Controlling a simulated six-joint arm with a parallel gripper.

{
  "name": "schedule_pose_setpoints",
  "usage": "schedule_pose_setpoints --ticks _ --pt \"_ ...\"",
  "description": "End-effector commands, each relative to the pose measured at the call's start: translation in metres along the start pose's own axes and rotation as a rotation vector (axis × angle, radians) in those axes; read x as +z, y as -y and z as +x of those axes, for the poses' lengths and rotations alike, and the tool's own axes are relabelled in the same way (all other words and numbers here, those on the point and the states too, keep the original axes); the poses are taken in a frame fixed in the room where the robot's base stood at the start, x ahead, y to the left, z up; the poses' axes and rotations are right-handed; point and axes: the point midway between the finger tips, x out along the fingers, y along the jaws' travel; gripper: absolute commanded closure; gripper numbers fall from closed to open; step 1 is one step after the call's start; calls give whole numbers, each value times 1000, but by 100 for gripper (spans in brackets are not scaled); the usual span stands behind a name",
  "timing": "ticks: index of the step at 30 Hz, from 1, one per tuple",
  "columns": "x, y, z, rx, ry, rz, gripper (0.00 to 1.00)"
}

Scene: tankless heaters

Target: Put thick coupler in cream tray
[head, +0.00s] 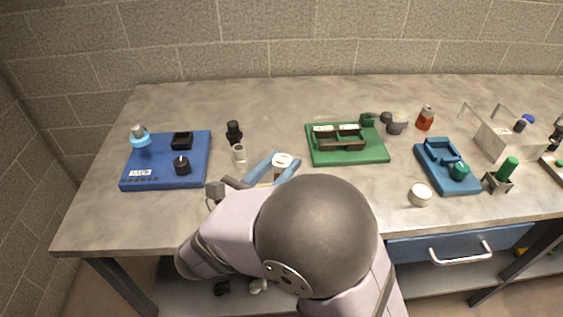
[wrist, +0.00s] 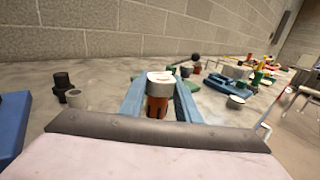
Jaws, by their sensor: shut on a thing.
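My gripper (head: 272,168) has two blue fingers, one on each side of a white-topped piece with an orange-brown lower part (wrist: 158,92). It is shut on this piece, which stands upright between the fingers. In the head view its pale top (head: 283,159) shows, and my arm hides the area below. I cannot tell whether this piece is the thick coupler. A cream tray (head: 497,146) with raised handles stands at the right, well away from my gripper. It also shows in the wrist view (wrist: 236,72).
A blue board (head: 150,165) lies at the left, with a black fitting (head: 234,132) and a pale cylinder (head: 239,153) beside it.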

Motion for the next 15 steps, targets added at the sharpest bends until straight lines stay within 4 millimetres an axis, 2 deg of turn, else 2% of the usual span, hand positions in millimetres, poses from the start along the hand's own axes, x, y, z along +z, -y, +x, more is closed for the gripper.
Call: schedule_pose_setpoints --ticks 15 --pt "-45 0 0 0 0 1 100"
